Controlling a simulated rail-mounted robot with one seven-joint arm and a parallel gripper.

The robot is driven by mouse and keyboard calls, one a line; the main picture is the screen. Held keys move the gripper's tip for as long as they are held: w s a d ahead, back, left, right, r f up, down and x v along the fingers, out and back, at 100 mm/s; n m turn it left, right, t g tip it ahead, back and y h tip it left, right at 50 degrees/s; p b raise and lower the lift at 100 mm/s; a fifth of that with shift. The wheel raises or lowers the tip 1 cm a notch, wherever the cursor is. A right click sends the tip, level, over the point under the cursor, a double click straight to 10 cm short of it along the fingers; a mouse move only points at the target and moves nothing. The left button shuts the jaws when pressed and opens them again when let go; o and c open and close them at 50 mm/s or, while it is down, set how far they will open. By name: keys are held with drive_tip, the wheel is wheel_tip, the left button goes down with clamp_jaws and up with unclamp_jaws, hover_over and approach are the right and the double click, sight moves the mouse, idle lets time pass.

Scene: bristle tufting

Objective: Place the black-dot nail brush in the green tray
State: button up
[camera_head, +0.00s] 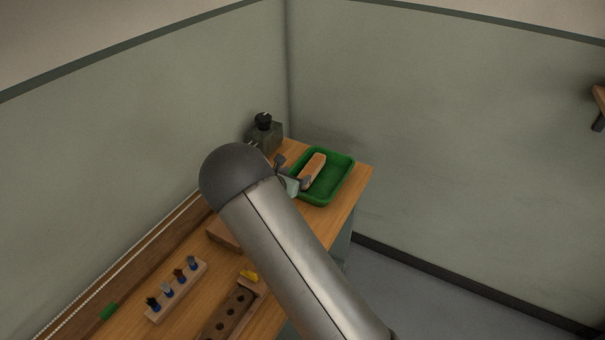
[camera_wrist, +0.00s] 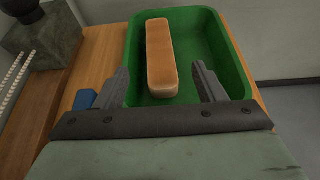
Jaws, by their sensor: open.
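The green tray (camera_head: 335,184) stands at the far end of the wooden bench, and it fills the middle of the wrist view (camera_wrist: 226,62). A wooden nail brush (camera_head: 313,170) lies in the tray, toward its left side; it also shows in the wrist view (camera_wrist: 161,55). No black dot can be made out on it. My gripper (camera_wrist: 160,82) is open, with its fingers apart on either side of the brush's near end. The fingers do not visibly touch the brush. In the head view my arm partly hides my gripper (camera_head: 293,176).
A grey block with a black knob (camera_head: 264,133) stands at the back left of the tray. A rack with several small pegs (camera_head: 176,290) and a board with holes (camera_head: 230,314) lie nearer on the bench. A blue thing (camera_wrist: 85,99) shows beside my left finger.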

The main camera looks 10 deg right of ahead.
drive_tip(key=s+d+r+m+g, duration=0.3)
drive_tip(key=s+d+r+m, duration=0.15)
drive_tip(key=s, duration=0.25)
drive_tip(key=s+d+r+m+g, duration=0.2)
drive_tip(key=s+d+r+m, duration=0.1)
drive_tip(key=s+m, duration=0.25)
drive_tip(key=s+d+r+m+g, duration=0.3)
drive_tip(key=s+d+m, duration=0.15)
drive_tip(key=s, duration=0.25)
drive_tip(key=s+a+r+m+y, duration=0.1)
drive_tip(key=s+m, duration=0.3)
drive_tip(key=s, duration=0.4)
drive_tip(key=s+a+r+m+g+y, duration=0.1)
drive_tip(key=s+m+y, duration=0.3)
drive_tip(key=s, duration=0.4)
drive_tip(key=s+a+r+m+g+y, duration=0.1)
drive_tip(key=s+a+r+m+y, duration=0.1)
drive_tip(key=s+m, duration=0.4)
drive_tip(key=shift+s+a+y, duration=0.4)
drive_tip(key=shift+s+y, duration=0.2)
drive_tip(key=shift+s, duration=0.45)
